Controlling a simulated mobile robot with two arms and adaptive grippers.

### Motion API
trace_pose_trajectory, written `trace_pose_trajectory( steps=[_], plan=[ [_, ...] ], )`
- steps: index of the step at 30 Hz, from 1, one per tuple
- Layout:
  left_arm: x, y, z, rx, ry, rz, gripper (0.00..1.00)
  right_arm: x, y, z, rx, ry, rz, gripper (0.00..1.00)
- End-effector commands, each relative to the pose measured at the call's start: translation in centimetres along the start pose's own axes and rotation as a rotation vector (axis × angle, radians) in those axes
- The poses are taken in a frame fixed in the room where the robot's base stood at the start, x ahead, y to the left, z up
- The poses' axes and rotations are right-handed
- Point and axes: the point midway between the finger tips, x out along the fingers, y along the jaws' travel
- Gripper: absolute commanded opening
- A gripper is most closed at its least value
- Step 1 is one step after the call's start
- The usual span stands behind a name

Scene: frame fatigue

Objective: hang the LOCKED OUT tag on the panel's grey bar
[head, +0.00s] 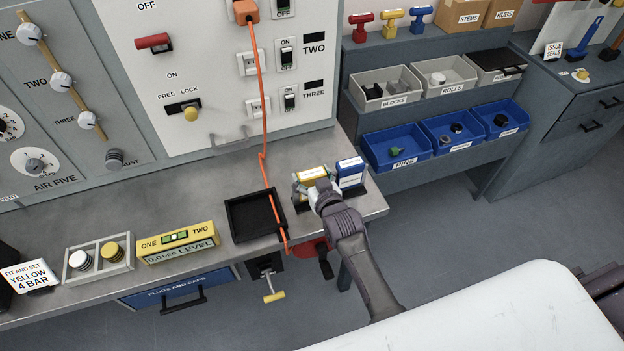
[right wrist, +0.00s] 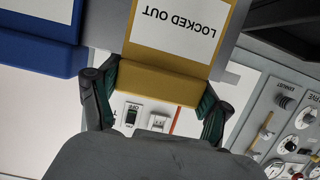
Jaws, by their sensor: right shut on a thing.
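The yellow LOCKED OUT tag (head: 312,173) stands near the right end of the grey bench; its white label reads upside down in the right wrist view (right wrist: 180,27). My right gripper (head: 315,186) is shut on the tag, one finger on each side of its yellow lower part. I cannot tell whether the tag still rests in the dark holder beneath it. The panel's grey bar (head: 229,140) sticks out low on the white panel, left of and behind the gripper. My left gripper is not in view.
A blue tag (head: 350,172) stands close to the right of the yellow one. A black tray (head: 254,216) lies to the left. An orange cord (head: 262,120) hangs down the panel and over the bench, between the bar and the gripper.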

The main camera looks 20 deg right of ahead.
Motion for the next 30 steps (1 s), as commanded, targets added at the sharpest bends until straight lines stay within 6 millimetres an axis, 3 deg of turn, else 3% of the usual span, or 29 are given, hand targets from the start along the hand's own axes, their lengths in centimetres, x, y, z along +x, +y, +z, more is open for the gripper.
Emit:
trace_pose_trajectory(
  steps=[11, 20, 30],
  plan=[
    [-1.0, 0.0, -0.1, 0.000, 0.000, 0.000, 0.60, -0.3, 0.0, -1.0, 0.000, 0.001, 0.000, 0.48],
    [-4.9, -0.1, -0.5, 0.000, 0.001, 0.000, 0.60, -1.4, 0.0, -4.8, 0.000, 0.001, 0.000, 0.48],
    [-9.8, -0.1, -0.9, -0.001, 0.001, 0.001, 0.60, -4.3, 6.0, -7.5, -0.006, -0.001, 0.001, 0.48]
  ],
)
